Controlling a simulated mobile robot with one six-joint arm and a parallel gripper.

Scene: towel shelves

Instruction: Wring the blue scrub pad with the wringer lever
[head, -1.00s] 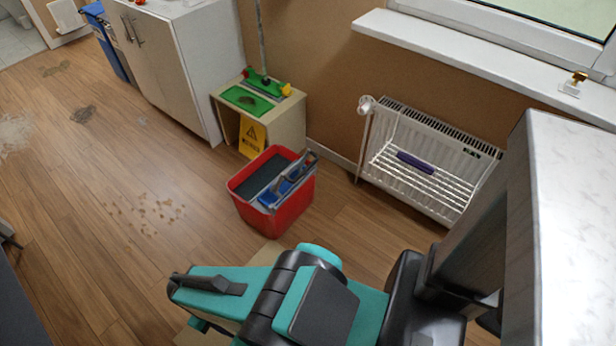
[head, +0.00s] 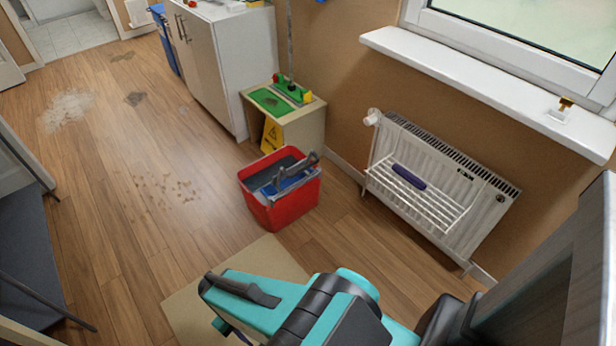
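A red bucket (head: 285,207) stands on the wooden floor near the middle of the head view. A dark grey wringer (head: 268,173) sits in its top, with a grey lever (head: 294,169) at the right side. Something blue (head: 270,189) shows in the bucket under the lever; I cannot tell whether it is the scrub pad or part of the wringer. My teal and black arm crosses the bottom of the view, in front of the bucket and apart from it. My gripper's fingers are not visible.
A small cabinet (head: 303,126) with a green top and a yellow sign (head: 271,134) stands behind the bucket. A white radiator (head: 440,165) with a rack holding a purple item (head: 409,176) is to the right. Floor left of the bucket is open, with stains (head: 165,188). A beige mat (head: 190,298) lies in front.

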